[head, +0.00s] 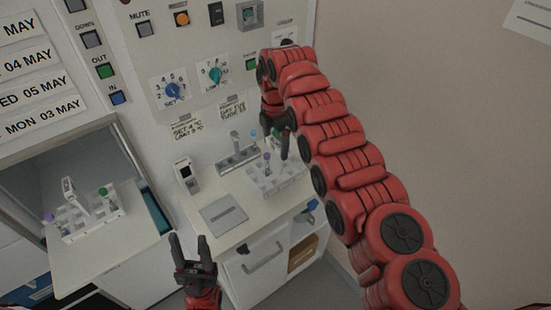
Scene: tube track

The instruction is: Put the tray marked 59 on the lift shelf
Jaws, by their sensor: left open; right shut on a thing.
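A white tray (262,183) with tube slots sits on the light counter, with a purple-capped tube and blue-capped tubes in or just behind it. My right gripper (285,152) reaches down over its back right part and is shut on it; the grip itself is mostly hidden by the fingers. I cannot read a number on this tray. Another white tray (88,226) with a green-capped tube, a purple-capped tube and an upright white piece stands on a pale shelf (110,268) at the left opening. My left gripper (193,243) is open and empty, in front of the counter.
A grey plate (223,214) and a small white device (187,174) are on the counter. A grey tube holder (237,155) stands at the back. The wall panel has OUT and IN buttons (118,97) and two dials. A drawer handle (264,256) is below the counter.

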